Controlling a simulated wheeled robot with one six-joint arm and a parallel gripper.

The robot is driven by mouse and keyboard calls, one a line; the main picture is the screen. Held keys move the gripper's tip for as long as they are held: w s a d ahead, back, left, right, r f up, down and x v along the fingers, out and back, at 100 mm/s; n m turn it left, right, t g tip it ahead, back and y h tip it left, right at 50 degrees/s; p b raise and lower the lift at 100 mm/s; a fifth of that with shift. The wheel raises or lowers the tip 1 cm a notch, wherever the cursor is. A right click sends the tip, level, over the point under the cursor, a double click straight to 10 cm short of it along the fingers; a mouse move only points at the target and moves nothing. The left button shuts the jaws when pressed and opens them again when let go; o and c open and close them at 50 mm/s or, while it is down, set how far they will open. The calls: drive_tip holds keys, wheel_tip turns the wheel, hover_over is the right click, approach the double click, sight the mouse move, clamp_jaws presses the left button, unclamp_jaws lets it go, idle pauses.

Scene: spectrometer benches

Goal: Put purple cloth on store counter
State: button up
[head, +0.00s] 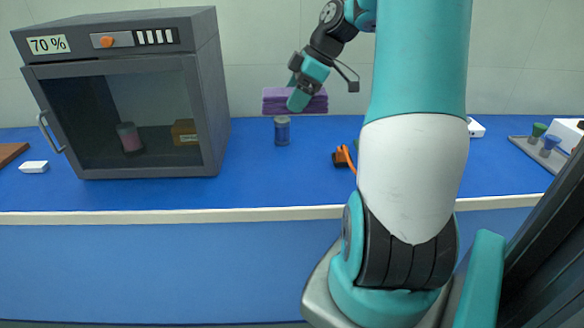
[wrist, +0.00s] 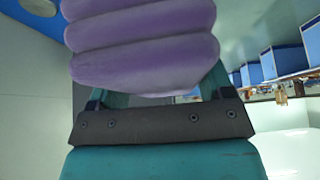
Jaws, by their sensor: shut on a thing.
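The purple cloth (head: 276,101) is a folded, layered bundle held in the air above the blue counter in the head view. My gripper (head: 305,92) is shut on it, with a teal finger across its front. In the wrist view the cloth (wrist: 142,45) fills the upper middle between the two teal fingers of my gripper (wrist: 150,95), and their tips are hidden behind it. The blue counter (head: 255,190) runs across the head view below the cloth. I cannot tell whether it is the store counter.
A grey oven-like cabinet (head: 205,90) marked 70 % stands at the left. A tray (head: 532,152) with green and blue-grey pieces is at the far right. The counter's front middle is clear.

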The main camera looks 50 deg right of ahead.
sight(288, 178)
wheel_tip(288, 178, down, 20)
drive_tip(key=shift+r, duration=0.1)
idle(0.4)
